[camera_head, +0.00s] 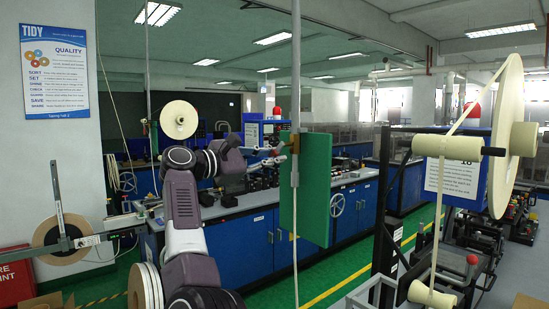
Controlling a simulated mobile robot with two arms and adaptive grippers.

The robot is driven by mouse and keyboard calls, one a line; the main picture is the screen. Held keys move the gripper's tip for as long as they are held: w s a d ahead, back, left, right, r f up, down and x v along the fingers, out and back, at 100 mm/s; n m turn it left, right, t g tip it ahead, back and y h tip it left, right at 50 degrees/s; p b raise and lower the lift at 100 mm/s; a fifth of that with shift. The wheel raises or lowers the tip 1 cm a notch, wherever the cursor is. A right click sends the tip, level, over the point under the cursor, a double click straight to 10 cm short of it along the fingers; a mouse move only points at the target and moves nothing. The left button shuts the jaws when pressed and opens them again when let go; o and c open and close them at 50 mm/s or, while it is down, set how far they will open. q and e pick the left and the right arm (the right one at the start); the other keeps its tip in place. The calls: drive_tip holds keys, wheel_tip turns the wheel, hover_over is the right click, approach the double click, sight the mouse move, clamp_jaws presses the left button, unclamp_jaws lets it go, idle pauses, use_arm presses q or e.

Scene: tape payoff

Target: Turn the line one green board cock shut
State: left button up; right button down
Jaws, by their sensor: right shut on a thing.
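The green board (315,190) hangs upright near the middle of the view. A pale vertical pipe (295,60) runs down along its left edge. The cock (294,143) is a small brownish fitting on this pipe, at the board's upper left edge. My left gripper is not in view.
A large cream tape roll (507,135) on a dark stand fills the right side. A blue workbench (262,238) with equipment stands behind the board. A tape reel (60,238) stands at the left. Green floor with a yellow line shows below the board.

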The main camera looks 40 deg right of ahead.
sight(270, 155)
drive_tip(key=m, duration=0.1)
drive_tip(key=w+r+m+p, duration=0.1)
drive_tip(key=m, duration=0.1)
drive_tip(key=shift+r+m+p, duration=0.25)
drive_tip(key=shift+m+p, duration=0.05)
drive_tip(key=shift+w+r+m+p, duration=0.1)
drive_tip(key=shift+r+m+p, duration=0.15)
drive_tip(key=shift+m, duration=0.35)
drive_tip(key=shift+w+r+m+p, duration=0.1)
drive_tip(key=shift+r+m+p, duration=0.1)
drive_tip(key=shift+m, duration=0.4)
drive_tip(key=shift+d+r+m+p, duration=0.1)
drive_tip(key=shift+r+m+p, duration=0.1)
drive_tip(key=shift+m, duration=0.4)
drive_tip(key=shift+r+m+p, duration=0.1)
drive_tip(key=shift+m+p, duration=0.05)
drive_tip(key=shift+m, duration=0.45)
drive_tip(key=c, duration=1.9)
unclamp_jaws()
drive_tip(key=shift+r, duration=0.1)
drive_tip(key=shift+c, duration=0.2)
